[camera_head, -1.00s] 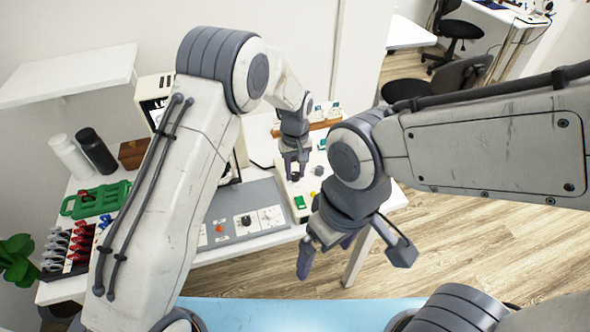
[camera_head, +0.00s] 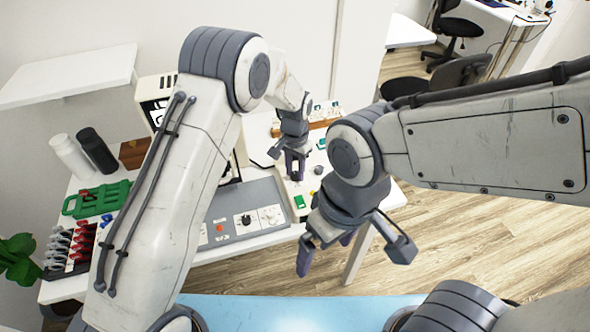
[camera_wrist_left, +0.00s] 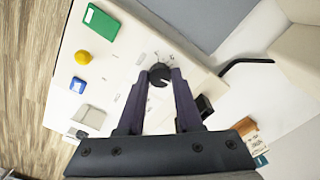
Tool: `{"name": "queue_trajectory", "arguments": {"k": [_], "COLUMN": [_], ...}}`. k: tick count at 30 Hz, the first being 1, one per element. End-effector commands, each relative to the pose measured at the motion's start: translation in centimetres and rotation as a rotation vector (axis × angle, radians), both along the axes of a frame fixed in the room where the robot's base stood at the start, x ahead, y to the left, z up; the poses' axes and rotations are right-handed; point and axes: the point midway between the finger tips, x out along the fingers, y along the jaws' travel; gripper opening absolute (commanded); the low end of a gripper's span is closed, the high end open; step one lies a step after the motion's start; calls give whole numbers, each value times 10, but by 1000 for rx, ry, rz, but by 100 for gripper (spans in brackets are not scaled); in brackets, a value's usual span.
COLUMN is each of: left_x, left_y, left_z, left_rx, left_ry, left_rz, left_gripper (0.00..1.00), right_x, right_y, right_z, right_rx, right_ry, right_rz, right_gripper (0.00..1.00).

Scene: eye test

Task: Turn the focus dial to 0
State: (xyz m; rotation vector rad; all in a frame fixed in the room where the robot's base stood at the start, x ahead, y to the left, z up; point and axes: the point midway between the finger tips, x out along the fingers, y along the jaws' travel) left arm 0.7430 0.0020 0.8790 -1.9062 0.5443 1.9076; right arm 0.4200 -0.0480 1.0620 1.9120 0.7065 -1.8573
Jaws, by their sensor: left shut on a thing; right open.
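A black round dial (camera_wrist_left: 160,73) with a white pointer mark stands on a white instrument box (camera_wrist_left: 118,62); tick marks surround it. My left gripper (camera_wrist_left: 161,80) is shut on this dial, one finger on each side, and is at the box in the head view (camera_head: 296,177). The pointer slants toward the lower right in the wrist view; the scale's numbers are too small to read. My right gripper (camera_head: 326,256) is open and empty, in front of the bench and apart from the box.
A grey panel with another black dial (camera_head: 246,220) lies to the left. A green tool rack (camera_head: 100,200) and two bottles (camera_head: 97,150) stand further left.

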Motion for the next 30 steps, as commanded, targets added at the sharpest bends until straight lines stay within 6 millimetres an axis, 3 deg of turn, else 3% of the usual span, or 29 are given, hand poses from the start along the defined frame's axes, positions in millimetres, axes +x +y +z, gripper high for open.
{"name": "queue_trajectory", "arguments": {"k": [9,25,26,27,28,30], "left_x": [0,1,1,0,1,0], "left_y": [1,1,1,1,1,1], "left_z": [1,1,1,1,1,1], "left_rx": [1,2,2,2,2,1], "left_ry": [0,-1,-1,0,-1,-1], "left_rz": [-117,-138,-138,-138,-137,-137], "left_gripper": [0,0,42,57,64,64], "right_x": [0,0,0,0,0,0], "right_y": [0,0,0,0,0,0], "right_z": [1,1,1,1,1,1], "right_rx": [0,0,0,0,0,0], "right_ry": [0,0,0,0,0,0], "right_rz": [0,0,0,0,0,0], "right_gripper": [100,100,100,100,100,100]}}
